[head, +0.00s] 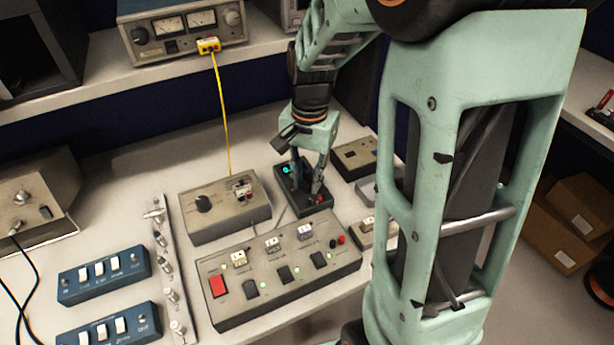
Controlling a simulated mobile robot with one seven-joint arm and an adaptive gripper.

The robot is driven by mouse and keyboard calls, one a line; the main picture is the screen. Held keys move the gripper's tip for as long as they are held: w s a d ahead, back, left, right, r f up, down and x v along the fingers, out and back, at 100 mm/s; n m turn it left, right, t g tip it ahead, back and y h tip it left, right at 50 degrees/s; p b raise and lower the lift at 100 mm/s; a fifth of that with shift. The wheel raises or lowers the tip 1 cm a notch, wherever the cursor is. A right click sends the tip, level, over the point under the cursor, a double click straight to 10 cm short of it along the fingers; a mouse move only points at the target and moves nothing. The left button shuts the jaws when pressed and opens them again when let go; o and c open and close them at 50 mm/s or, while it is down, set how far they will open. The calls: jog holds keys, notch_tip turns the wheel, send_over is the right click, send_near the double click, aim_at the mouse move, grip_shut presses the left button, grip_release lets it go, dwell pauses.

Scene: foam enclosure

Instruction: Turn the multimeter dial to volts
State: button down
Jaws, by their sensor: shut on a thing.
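The multimeter (314,211) is a small dark box on the bench, with a lit cyan display at its upper left and red at its lower right. My gripper (305,185) points down over it, with a finger on each side of the middle of its face. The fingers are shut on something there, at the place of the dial. The dial itself is hidden behind the fingers, so its setting cannot be read.
A grey panel with a red switch (285,268) lies in front. A grey box with a black knob (225,207) stands at left, with a yellow cable rising to a metered unit (185,30) on the shelf. Small boxes (355,157) stand close at right. Blue switch boxes (104,272) lie at far left.

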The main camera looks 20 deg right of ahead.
aim_at(308, 183)
jog(key=shift+m, duration=0.9)
jog(key=c, duration=1.7)
grip_release()
notch_tip(308, 183, up, 12)
jog(key=shift+s+d, duration=0.1)
jog(key=shift+s, duration=0.05)
